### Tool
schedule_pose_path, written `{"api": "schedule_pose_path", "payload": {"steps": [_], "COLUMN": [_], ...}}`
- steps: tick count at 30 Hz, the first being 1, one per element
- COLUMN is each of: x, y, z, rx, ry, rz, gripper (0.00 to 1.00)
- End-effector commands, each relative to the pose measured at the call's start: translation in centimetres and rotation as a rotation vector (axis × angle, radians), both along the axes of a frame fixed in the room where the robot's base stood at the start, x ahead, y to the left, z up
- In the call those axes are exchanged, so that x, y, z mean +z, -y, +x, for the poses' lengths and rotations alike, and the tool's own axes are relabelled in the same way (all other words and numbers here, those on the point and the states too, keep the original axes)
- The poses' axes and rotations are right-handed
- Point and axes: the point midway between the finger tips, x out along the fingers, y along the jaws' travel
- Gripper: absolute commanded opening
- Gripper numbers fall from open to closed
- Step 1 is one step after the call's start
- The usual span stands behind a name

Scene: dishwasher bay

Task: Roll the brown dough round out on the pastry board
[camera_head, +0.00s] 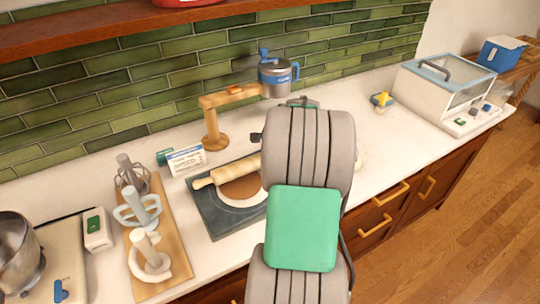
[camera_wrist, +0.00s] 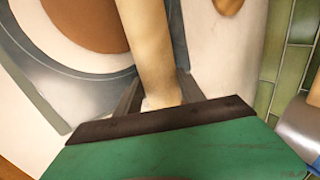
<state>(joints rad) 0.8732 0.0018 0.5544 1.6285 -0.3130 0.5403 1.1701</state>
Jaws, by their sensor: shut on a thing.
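The brown dough round (camera_head: 243,188) lies flat on the dark grey pastry board (camera_head: 218,223); it also shows in the wrist view (camera_wrist: 90,22), inside the board's ringed surface (camera_wrist: 60,82). A pale wooden rolling pin (camera_head: 228,171) lies across the dough's back edge in the head view; I cannot tell whether it presses on the dough. In the wrist view my gripper (camera_wrist: 160,92) is shut on the near end of the rolling pin (camera_wrist: 150,40). My arm hides the gripper and the pin's right end in the head view.
A wooden stand (camera_head: 213,128) with a blue-grey jug (camera_head: 275,77) rises behind the board. A small card (camera_head: 186,160) stands at its back left. A wooden tray (camera_head: 165,270) with mixer attachments lies left. Counter is clear toward the yellow item (camera_head: 381,101) and glass-lidded box (camera_head: 447,88).

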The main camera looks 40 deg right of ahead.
Motion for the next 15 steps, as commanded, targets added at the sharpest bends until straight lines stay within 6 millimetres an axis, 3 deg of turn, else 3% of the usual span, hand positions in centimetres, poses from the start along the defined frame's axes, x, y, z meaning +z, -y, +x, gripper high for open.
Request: {"api": "schedule_pose_path", "payload": {"steps": [15], "x": [-0.1], "y": [-0.6], "z": [-2.5], "rx": [-0.002], "ry": [-0.003], "rz": [0.002], "gripper": [0.0]}}
